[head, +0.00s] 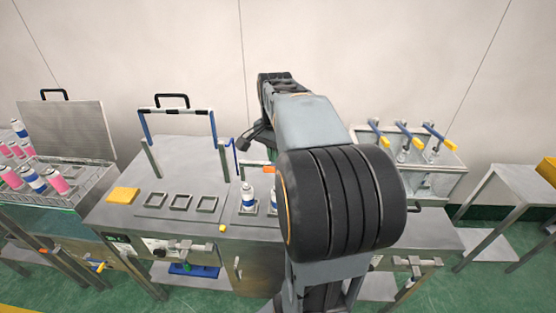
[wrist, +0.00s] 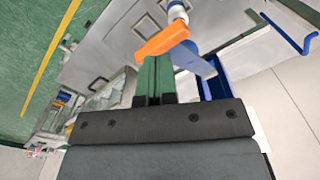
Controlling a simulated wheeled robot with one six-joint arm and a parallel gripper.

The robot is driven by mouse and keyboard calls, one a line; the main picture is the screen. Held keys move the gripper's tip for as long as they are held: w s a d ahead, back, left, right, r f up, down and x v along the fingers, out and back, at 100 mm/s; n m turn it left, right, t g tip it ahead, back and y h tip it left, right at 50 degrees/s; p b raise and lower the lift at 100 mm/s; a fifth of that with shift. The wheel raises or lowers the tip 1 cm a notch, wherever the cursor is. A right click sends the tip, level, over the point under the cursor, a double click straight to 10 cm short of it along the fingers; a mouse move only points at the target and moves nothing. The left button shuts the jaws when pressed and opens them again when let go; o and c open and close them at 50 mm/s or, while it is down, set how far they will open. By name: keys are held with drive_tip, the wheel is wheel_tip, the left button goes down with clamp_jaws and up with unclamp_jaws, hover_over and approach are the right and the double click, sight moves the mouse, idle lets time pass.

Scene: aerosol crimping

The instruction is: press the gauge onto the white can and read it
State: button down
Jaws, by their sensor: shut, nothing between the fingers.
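A white can with a blue band (head: 248,196) stands upright in a square holder on the steel bench. A second similar can (head: 272,199) stands beside it, partly hidden by my arm. My gripper (wrist: 157,64) shows in the wrist view with its green fingers shut and empty. An orange piece (wrist: 162,40) lies just past the fingertips, with a flat blue piece (wrist: 195,60) to its right. A white rounded piece (wrist: 177,11) shows beyond them. I cannot tell whether any of these is the gauge. My arm hides most of the gripper in the head view.
A black-handled frame (head: 176,111) rises behind. A wire basket (head: 86,180) of pink and blue cans stands left. Blue-handled fittings (head: 403,132) stand on a rack at right.

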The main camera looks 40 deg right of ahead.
drive_tip(key=shift+f, duration=0.2)
idle(0.6)
drive_tip(key=shift+f+b, duration=1.05)
drive_tip(key=shift+f, duration=0.2)
wheel_tip(320, 180, down, 8)
drive_tip(key=s+a+b, duration=0.1)
drive_tip(key=b, duration=0.6)
drive_tip(key=shift+s+a+f, duration=0.2)
drive_tip(key=shift+f, duration=0.05)
idle(0.5)
drive_tip(key=r+p, duration=0.4)
drive_tip(key=w+d+r+p, duration=0.1)
drive_tip(key=r+p, duration=0.3)
drive_tip(key=r, duration=0.1)
drive_tip(key=r+p, duration=0.5)
drive_tip(key=shift+w+d+r, duration=0.2)
drive_tip(key=shift+w+d, duration=0.05)
